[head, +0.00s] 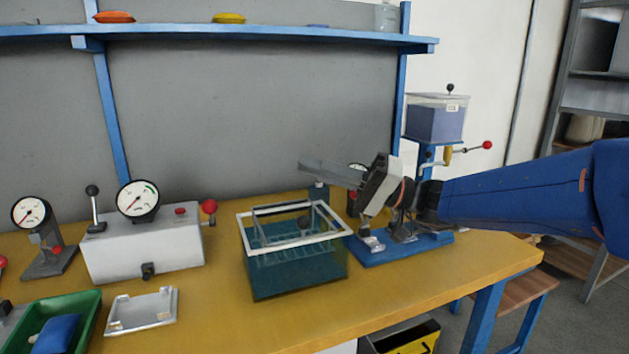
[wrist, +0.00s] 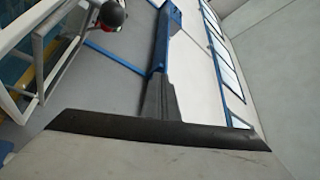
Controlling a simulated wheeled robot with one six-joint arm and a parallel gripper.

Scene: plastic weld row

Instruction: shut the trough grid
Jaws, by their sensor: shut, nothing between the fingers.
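The trough (head: 300,280) is a dark teal see-through tank with a white rim on the bench. Inside its rim is a pale grey frame, seemingly the grid (head: 282,209), above several teal slats. I cannot tell how far the grid is tilted. My gripper (head: 304,166) is shut and empty, above and behind the trough's right side, pointing left and apart from it. In the wrist view my dark gripper fingers (wrist: 156,84) stand together, and the pale trough rim (wrist: 40,55) shows at left.
A blue-based press (head: 405,250) stands right of the trough. At left are a grey machine (head: 145,255) with a dial and red-balled lever, a metal plate (head: 142,309) and a green tray (head: 92,315). A blue shelf (head: 250,35) runs above. The bench front is clear.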

